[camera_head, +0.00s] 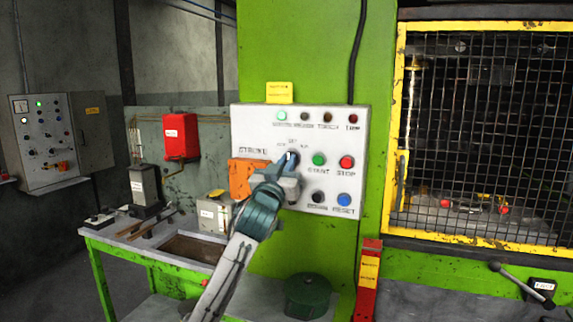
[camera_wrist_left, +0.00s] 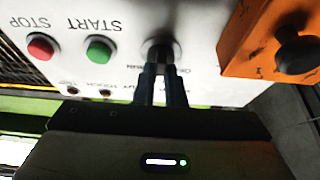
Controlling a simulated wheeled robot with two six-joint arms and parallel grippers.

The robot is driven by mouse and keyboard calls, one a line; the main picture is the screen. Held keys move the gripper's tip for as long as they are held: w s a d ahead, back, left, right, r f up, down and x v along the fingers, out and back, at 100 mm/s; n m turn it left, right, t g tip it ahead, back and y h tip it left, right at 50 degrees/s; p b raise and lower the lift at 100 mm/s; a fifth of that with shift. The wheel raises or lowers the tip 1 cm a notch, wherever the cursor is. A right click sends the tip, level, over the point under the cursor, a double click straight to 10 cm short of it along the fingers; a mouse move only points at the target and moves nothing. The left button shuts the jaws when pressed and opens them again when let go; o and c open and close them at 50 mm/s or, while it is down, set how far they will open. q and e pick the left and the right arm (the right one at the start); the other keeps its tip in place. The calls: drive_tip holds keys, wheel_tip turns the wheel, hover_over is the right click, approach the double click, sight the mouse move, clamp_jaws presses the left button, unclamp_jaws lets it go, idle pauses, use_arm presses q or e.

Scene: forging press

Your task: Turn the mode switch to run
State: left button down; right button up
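The mode switch (camera_head: 291,155) is a small dark knob on the white control panel, below small position labels. It also shows in the left wrist view (camera_wrist_left: 160,48). A pale mark shows on it in the head view, but I cannot tell for sure which position it points to. My left gripper (camera_head: 288,165) is at the switch. In the left wrist view its two dark fingers (camera_wrist_left: 161,76) are close together, one on each side of the knob's handle, and look shut on it. The fingers partly hide the knob. My right gripper is in neither view.
The green START button (camera_head: 319,160) and red STOP button (camera_head: 346,162) are right of the switch. An orange box (camera_head: 245,178) sticks out to its left. Black and blue RESET (camera_head: 344,200) buttons are below. A yellow-framed mesh guard (camera_head: 398,120) stands further right.

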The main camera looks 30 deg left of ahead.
use_arm(q)
drive_tip(key=m+h+p, duration=0.1)
drive_tip(key=m+p, duration=0.2)
drive_tip(key=p, duration=0.1)
drive_tip(key=m+h+p, duration=0.2)
drive_tip(key=m+p, duration=0.1)
drive_tip(key=m, duration=0.1)
drive_tip(key=m+h+p, duration=0.2)
drive_tip(key=m+p, duration=0.2)
drive_tip(key=shift+a+r+g+p, duration=0.2)
drive_tip(key=shift+r+g+p, duration=0.05)
drive_tip(key=shift+g+p, duration=0.1)
drive_tip(key=shift+f+m+h+p, duration=0.2)
drive_tip(key=shift+m+h+p, duration=0.3)
drive_tip(key=shift+m+p, duration=0.4)
drive_tip(key=c, duration=1.5)
unclamp_jaws()
drive_tip(key=shift+s+f, duration=0.1)
drive_tip(key=shift+s, duration=0.05)
